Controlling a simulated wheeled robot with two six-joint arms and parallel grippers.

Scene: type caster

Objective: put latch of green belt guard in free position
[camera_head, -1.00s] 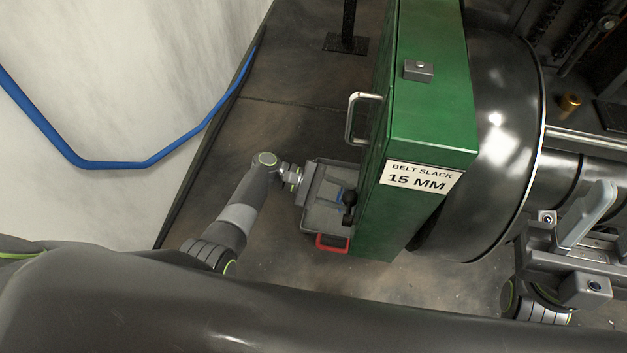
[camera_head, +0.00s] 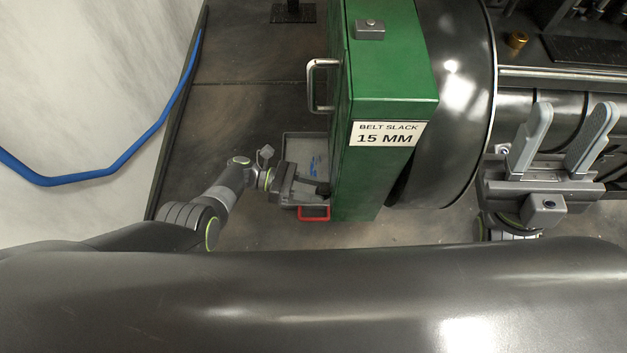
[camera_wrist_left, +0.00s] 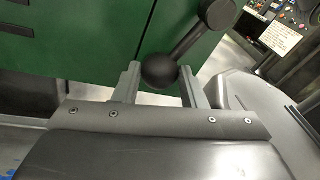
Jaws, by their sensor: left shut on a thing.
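The green belt guard (camera_head: 365,180) stands in the middle of the head view, with a "BELT SLACK 15 MM" label on its edge. Its latch, a dark lever (camera_wrist_left: 205,30) ending in a black ball knob (camera_wrist_left: 159,71), shows in the left wrist view against the green face. My left gripper (camera_head: 322,187) is at the guard's left face; in the left wrist view its fingers (camera_wrist_left: 160,78) sit either side of the knob, shut on it. The knob is hidden in the head view. My right gripper (camera_head: 574,112) is open and empty, right of the guard.
A silver handle (camera_head: 312,85) sticks out from the guard's left face. A grey bin (camera_head: 290,150) with a red handle (camera_head: 314,213) lies below my left gripper. A black drum (camera_head: 455,110) adjoins the guard's right. A blue hose (camera_head: 120,165) runs along the left wall.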

